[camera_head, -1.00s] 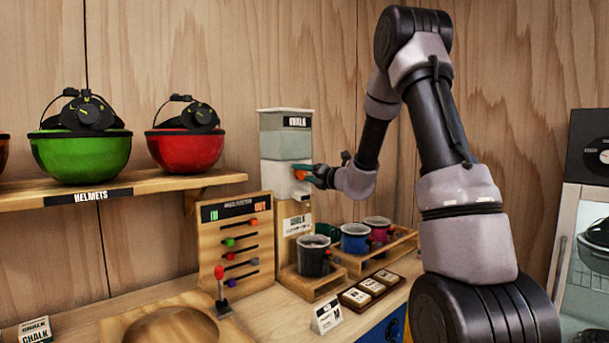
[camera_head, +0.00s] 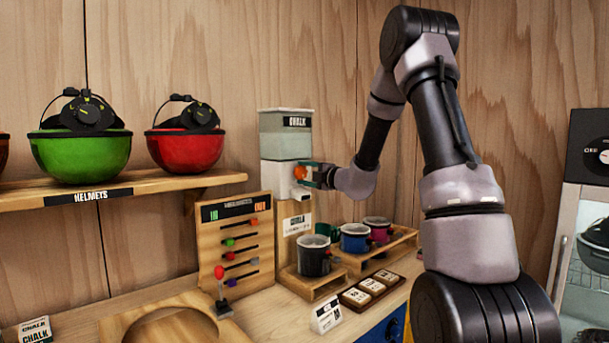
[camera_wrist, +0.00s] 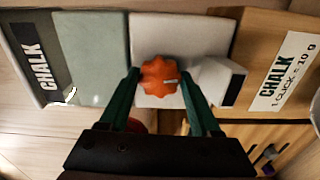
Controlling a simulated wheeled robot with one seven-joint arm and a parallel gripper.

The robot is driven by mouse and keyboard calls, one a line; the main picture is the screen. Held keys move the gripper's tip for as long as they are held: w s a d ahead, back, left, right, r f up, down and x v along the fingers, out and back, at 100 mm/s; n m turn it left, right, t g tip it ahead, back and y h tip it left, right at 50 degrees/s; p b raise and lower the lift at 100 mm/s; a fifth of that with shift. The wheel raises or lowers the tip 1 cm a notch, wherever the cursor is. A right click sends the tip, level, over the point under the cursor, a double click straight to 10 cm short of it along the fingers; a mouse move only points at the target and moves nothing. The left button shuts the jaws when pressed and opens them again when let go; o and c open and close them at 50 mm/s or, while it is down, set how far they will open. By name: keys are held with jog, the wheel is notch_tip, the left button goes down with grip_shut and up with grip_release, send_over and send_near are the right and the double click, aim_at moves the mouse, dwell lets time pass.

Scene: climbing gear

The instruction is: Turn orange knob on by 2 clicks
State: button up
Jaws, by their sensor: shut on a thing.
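The orange knob (camera_wrist: 160,77) is a lobed dial with a pale pointer mark, on the white front of the chalk dispenser (camera_head: 285,148). In the wrist view the mark points right, toward the spout side. It also shows small in the head view (camera_head: 300,172). My gripper (camera_wrist: 160,84) has its green fingers on either side of the knob, shut on it. In the head view my gripper (camera_head: 312,175) reaches the dispenser from the right. The dispenser's white spout (camera_wrist: 217,82) lies right of the knob in the wrist view.
A dark mug (camera_head: 313,257) stands on a wooden stand below the dispenser. Blue (camera_head: 354,238) and magenta (camera_head: 377,229) mugs stand to its right. A wooden slider board (camera_head: 237,245) is at the left. A label (camera_wrist: 283,72) reads "1 click = 10 g".

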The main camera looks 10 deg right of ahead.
jog(key=shift+m, duration=0.7)
jog(key=o, duration=1.4)
jog(key=shift+c, duration=0.2)
jog(key=v, duration=1.1)
jog(key=shift+a, duration=0.1)
